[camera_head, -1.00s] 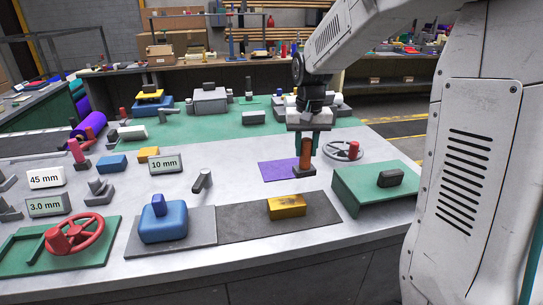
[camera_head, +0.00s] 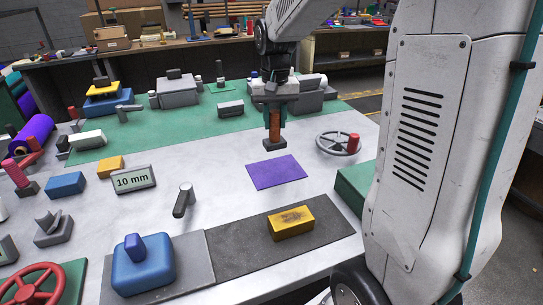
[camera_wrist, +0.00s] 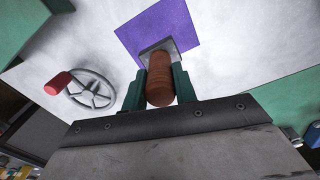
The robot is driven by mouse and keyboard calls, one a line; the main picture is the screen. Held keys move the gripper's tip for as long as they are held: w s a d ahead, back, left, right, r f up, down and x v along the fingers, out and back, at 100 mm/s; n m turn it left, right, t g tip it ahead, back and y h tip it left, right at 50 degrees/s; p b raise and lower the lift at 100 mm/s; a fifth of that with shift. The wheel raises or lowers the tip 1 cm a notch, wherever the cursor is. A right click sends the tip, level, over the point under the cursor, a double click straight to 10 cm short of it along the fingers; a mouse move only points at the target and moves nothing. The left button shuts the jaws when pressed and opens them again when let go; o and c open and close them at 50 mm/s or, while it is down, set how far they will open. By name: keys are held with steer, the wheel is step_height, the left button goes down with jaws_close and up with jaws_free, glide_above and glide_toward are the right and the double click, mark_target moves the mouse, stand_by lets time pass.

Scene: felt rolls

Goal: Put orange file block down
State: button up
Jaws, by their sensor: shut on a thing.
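The orange file block (camera_head: 274,125) is a brown-orange upright handle on a dark grey base. My gripper (camera_head: 274,108) is shut on its handle from above. In the head view the block's base shows just beyond the far edge of a flat purple felt patch (camera_head: 276,172). In the wrist view the orange handle (camera_wrist: 160,78) stands between the green fingers, and its grey base overlaps the near part of the purple patch (camera_wrist: 158,30). The base looks raised off the table, but its exact height is hard to tell. The handle's top is hidden by my gripper in the head view.
A grey handwheel with a red knob (camera_head: 338,143) stands right of the patch. A green raised stand (camera_head: 352,187) is at the table's right edge. A yellow block (camera_head: 291,222) sits on a dark mat in front. Grey blocks stand on green felt behind. The purple patch is bare.

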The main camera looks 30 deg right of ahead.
mark_target(275, 141)
steer(key=shift+f, duration=4)
steer(key=shift+f, duration=0.1)
steer(key=o, duration=1)
steer(key=shift+f, duration=0.1)
